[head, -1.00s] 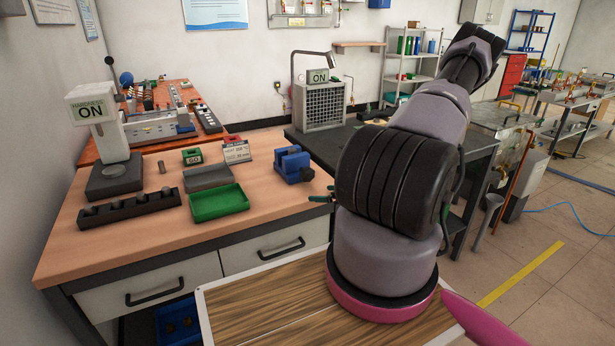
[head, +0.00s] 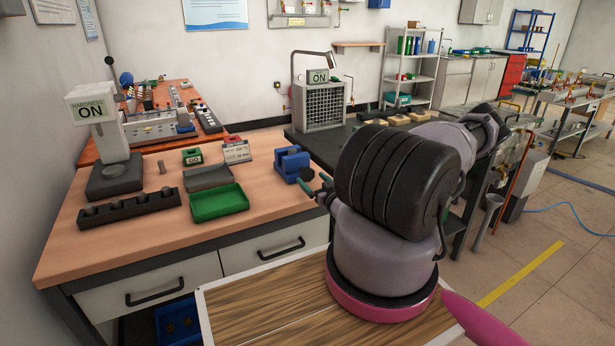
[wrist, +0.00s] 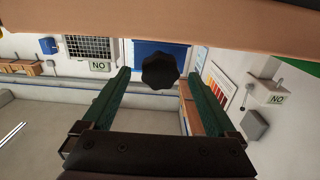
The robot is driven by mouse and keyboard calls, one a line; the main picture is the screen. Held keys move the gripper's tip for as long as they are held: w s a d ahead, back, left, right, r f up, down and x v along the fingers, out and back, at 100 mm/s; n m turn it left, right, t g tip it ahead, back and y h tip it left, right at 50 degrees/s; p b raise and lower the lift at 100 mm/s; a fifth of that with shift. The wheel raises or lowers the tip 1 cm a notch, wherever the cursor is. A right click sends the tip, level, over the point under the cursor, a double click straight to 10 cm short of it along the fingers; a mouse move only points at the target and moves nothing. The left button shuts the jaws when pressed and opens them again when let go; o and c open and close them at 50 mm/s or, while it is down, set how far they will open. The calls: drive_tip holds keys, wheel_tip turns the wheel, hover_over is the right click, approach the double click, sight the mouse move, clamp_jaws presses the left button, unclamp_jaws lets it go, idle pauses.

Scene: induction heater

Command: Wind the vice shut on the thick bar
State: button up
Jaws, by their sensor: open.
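The blue vice (head: 292,163) stands on the front right part of the wooden bench (head: 130,235). In the wrist view a black lobed knob (wrist: 160,72) shows below the bench edge, framed between my fingertips with gaps on both sides; it looks like the vice's handle. My gripper (head: 315,184) is open, its green fingers at the bench's right edge just in front of the vice.
A green tray (head: 218,203), a grey tray (head: 207,178) and a black rack (head: 130,208) lie left of the vice. The hardness tester (head: 108,150) stands at the left. A dark table (head: 345,140) with a lamp and a grille-fronted box (head: 320,105) is behind on the right.

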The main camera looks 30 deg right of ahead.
sight(308, 177)
drive_tip(key=shift+w, duration=2.05)
drive_tip(key=shift+a, duration=0.1)
drive_tip(key=c, duration=1.4)
drive_tip(key=shift+o, duration=0.2)
drive_tip(key=shift+m, duration=0.3)
drive_tip(key=m, duration=0.3)
drive_tip(key=shift+a+m, duration=0.1)
drive_tip(key=shift+m, duration=2.2)
